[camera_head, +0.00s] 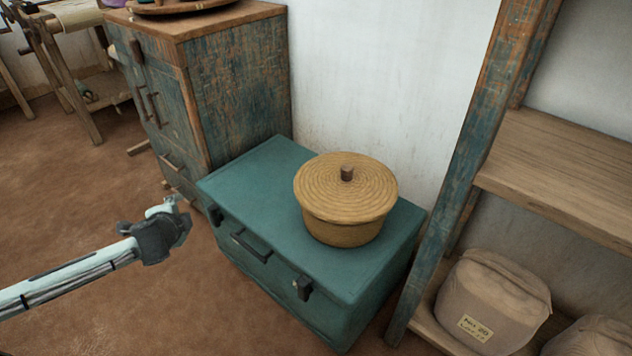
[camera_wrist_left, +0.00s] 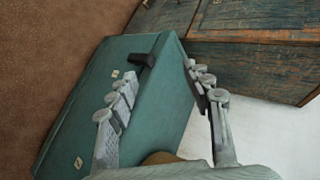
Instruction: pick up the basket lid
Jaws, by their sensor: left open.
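The basket lid (camera_head: 330,182) is a round coiled straw lid with a brown wooden knob (camera_head: 347,173). It sits on the straw basket (camera_head: 343,233), which stands on a teal trunk (camera_head: 262,183). My left gripper (camera_head: 170,207) is in front of the trunk's left end, apart from the lid. A small tan patch (camera_wrist_left: 160,158), seemingly the basket or lid, shows at the bottom there, mostly hidden by the gripper. My right gripper is not seen.
A worn blue-brown cabinet (camera_head: 240,95) stands against the trunk's left end, with a tray (camera_head: 190,5) on top. A wooden shelf unit (camera_head: 560,165) with sacks (camera_head: 495,295) stands on the right. A white wall (camera_head: 390,80) is behind. The floor (camera_head: 85,205) at left is open.

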